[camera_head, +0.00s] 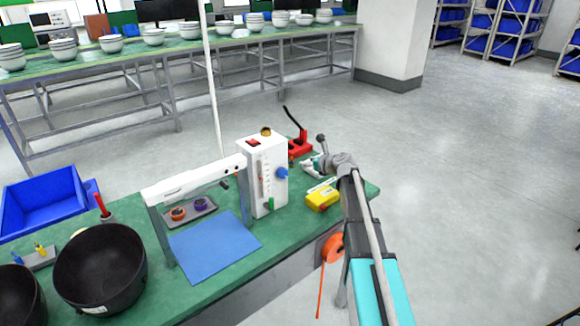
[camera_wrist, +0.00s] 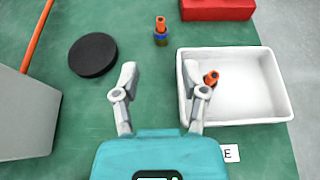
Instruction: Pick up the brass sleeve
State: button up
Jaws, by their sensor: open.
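My gripper (camera_wrist: 158,82) is open and empty in the wrist view, above the green bench top. A small upright piece (camera_wrist: 161,30) with an orange top and darker, brassy and blue bands below stands ahead of the gap between the fingers, apart from them. I cannot tell surely whether it is or carries the brass sleeve. Another small orange piece (camera_wrist: 210,77) is at the left side of a white tray (camera_wrist: 288,105), close to the right finger. In the head view my gripper (camera_head: 314,166) is at the bench's right end, small and partly hidden by my arm.
A red block (camera_wrist: 217,8) and a black disc (camera_wrist: 93,55) lie around the gripper. In the head view a white box-shaped device (camera_head: 250,168), a yellow box (camera_head: 322,198) and a red-based lever tool (camera_head: 299,145) stand nearby. Bare green bench shows between them.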

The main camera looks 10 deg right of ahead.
aim_at(291, 162)
jog(key=b+x, duration=0.1)
jog(key=x, duration=0.4)
jog(key=shift+w+b, duration=0.15)
jog(key=shift+b, duration=0.15)
jog(key=shift+a, duration=0.15)
jog(key=shift+w, duration=0.1)
jog(key=shift+r+b+x, duration=0.2)
jog(key=shift+b+x, duration=0.6)
jog(key=shift+x, duration=1.8)
jog(key=shift+w, duration=0.15)
grip_shut()
